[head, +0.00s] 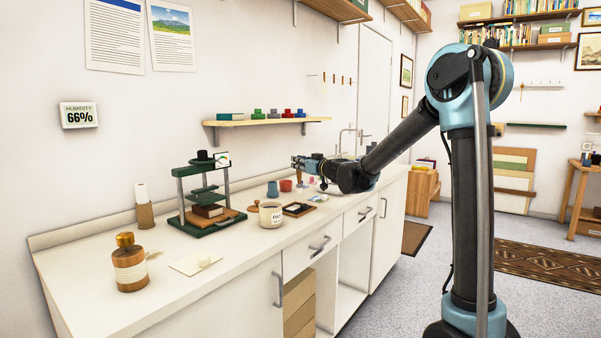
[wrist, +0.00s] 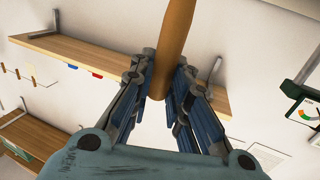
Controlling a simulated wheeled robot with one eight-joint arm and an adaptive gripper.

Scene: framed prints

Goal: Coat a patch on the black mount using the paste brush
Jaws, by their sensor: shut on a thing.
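My gripper (head: 305,165) reaches over the counter from the right and is shut on the paste brush. In the wrist view its fingers (wrist: 160,82) pinch the brush's orange-brown wooden handle (wrist: 175,35). In the head view the brush (head: 299,176) is small and hangs down below the fingers; I cannot make out its bristles clearly. The black mount (head: 291,208) appears to be the dark panel with a brown border, lying flat on the counter below. A small pale mark or piece shows on it. A cream paste jar (head: 264,217) stands just left of it.
A green press (head: 205,196) stands left on the counter (head: 150,262). A blue cup (head: 272,190) and a red cup (head: 285,185) stand behind the mount. An amber bottle (head: 130,266) and a pale card (head: 190,264) are nearer. A wall shelf (head: 265,122) is above.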

